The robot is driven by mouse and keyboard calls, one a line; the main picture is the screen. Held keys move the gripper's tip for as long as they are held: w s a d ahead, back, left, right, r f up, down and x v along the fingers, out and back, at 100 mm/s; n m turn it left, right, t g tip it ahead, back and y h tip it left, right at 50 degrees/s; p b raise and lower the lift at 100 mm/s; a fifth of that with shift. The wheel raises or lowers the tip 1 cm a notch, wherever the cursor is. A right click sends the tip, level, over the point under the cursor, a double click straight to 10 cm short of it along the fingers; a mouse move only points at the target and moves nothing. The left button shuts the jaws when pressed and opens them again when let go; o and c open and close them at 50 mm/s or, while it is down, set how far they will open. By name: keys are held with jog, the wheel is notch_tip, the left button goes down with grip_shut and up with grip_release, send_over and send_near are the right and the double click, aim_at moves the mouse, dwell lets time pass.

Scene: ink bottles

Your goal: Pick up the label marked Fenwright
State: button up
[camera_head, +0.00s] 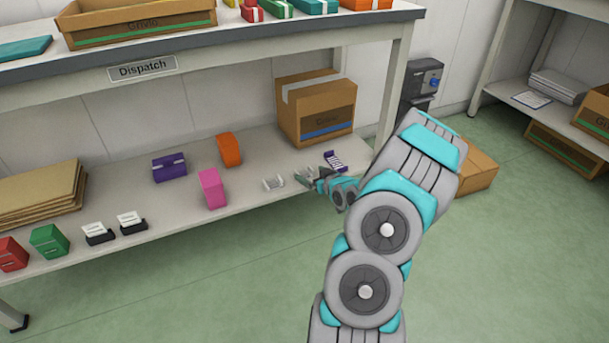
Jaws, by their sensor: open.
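No lettering reading Fenwright is legible, so I cannot tell which item is that label. Small candidates lie on the lower shelf: a white piece (274,183) left of my gripper, and a dark purple and white striped piece (335,161) just behind it. Two white cards in black holders, one (97,232) and another (130,221), stand further left near the front edge. My gripper (308,177) is open at the right part of the lower shelf, pointing left. Its fingertips are small and partly merge with pale things there; I cannot tell if it touches anything.
A table leg stands right of the carton.

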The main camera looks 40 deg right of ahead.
aim_at(305, 175)
jog(key=shift+x, duration=3.1)
jog(key=shift+s+d+f, duration=0.1)
jog(key=shift+d+f, duration=0.05)
jog(key=c, duration=1.2)
